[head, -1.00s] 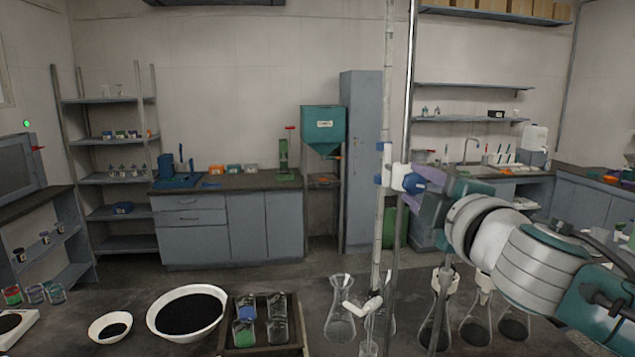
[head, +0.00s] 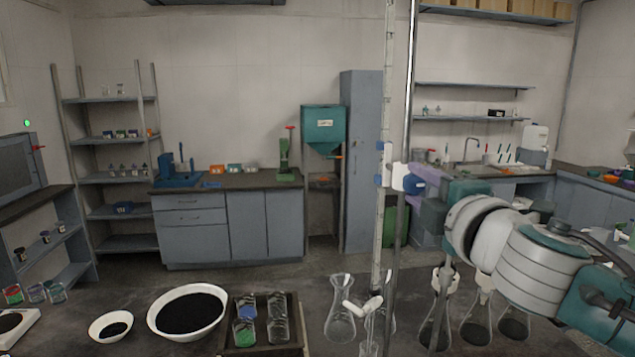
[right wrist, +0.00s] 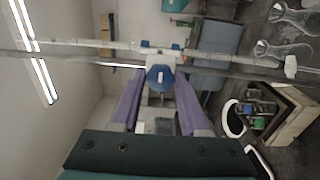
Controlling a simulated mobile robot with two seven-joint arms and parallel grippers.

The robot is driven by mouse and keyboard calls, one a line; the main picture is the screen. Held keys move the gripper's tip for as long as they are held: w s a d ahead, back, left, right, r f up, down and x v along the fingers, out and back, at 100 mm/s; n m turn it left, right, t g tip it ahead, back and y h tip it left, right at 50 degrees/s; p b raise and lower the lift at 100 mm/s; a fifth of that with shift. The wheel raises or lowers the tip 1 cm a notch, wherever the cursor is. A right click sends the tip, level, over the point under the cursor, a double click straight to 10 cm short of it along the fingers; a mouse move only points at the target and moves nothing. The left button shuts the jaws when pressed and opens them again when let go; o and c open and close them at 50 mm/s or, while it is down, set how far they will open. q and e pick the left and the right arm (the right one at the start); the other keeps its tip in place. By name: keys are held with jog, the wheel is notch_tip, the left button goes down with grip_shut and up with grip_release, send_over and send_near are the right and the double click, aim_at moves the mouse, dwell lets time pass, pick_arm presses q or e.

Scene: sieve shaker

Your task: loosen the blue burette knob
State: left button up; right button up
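The blue burette knob (head: 414,184) sits on the right side of a white clamp (head: 398,177) that holds the tall graduated burette (head: 389,118) at the rod. In the right wrist view the blue knob (right wrist: 160,78) lies between the tips of two purple fingers. My right gripper (head: 418,183) reaches in from the right at the knob's height. Its fingers (right wrist: 160,85) appear to touch the knob on both sides; the contact is partly hidden in the head view. My left gripper is in neither view.
Several glass flasks (head: 341,320) stand on the dark bench below. A white stopcock (head: 366,306) is low on the burette. A black-filled white bowl (head: 187,313) and a tray of jars (head: 293,350) are to the left. The metal rod (head: 409,90) rises close to the gripper.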

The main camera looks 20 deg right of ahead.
jog(key=o, duration=0.4)
jog(key=shift+o, duration=0.2)
jog(key=shift+s+a, duration=0.15)
jog(key=shift+s, duration=0.4)
jog(key=b+v, duration=0.2)
jog(key=v, duration=0.6)
jog(key=shift+s, duration=0.4)
jog(key=shift+a, duration=0.1)
